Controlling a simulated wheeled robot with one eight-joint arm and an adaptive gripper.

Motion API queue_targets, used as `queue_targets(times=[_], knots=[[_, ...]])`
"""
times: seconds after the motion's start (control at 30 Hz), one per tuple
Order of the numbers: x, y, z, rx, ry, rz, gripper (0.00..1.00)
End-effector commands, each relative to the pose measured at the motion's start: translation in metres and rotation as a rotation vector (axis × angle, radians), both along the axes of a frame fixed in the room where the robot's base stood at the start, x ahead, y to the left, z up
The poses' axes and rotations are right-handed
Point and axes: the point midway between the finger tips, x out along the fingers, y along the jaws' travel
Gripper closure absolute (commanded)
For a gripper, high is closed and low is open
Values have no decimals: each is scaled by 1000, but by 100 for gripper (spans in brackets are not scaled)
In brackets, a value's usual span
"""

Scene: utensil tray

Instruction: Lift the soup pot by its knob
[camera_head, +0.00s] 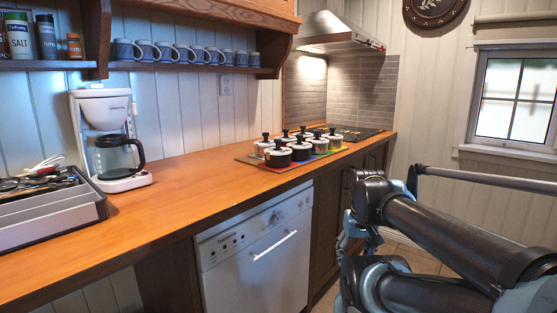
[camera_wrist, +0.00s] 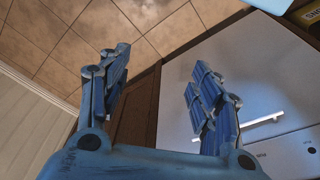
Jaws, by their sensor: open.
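Several small lidded pots with dark knobs stand close together on the far part of the counter in the head view. Which one is the soup pot I cannot tell. My gripper (camera_wrist: 160,62) is open and empty in the wrist view, its two blue fingers apart. It hangs in front of the cabinets, away from the pots. In the head view it is mostly hidden by my arm. No pot shows in the wrist view.
The pots stand on a coloured mat (camera_head: 246,159). A coffee maker (camera_head: 124,183) and a utensil tray (camera_head: 45,220) are on the wooden counter (camera_head: 190,190) at left. A dishwasher (camera_head: 262,255) is below. Mugs line a shelf above; a range hood (camera_head: 335,40) hangs behind.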

Motion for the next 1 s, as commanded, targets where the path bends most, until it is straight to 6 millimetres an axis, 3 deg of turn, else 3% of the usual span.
queue_targets(times=[0.03,0.13,0.37,0.57,0.77,1.0], knots=[[6,1,9,-1,-3,3,21],[27,7,36,-3,-12,9,0],[97,31,123,-11,-47,20,0],[161,63,194,-13,-80,28,0],[224,107,258,-10,-115,38,0],[291,172,322,1,-157,51,0]])
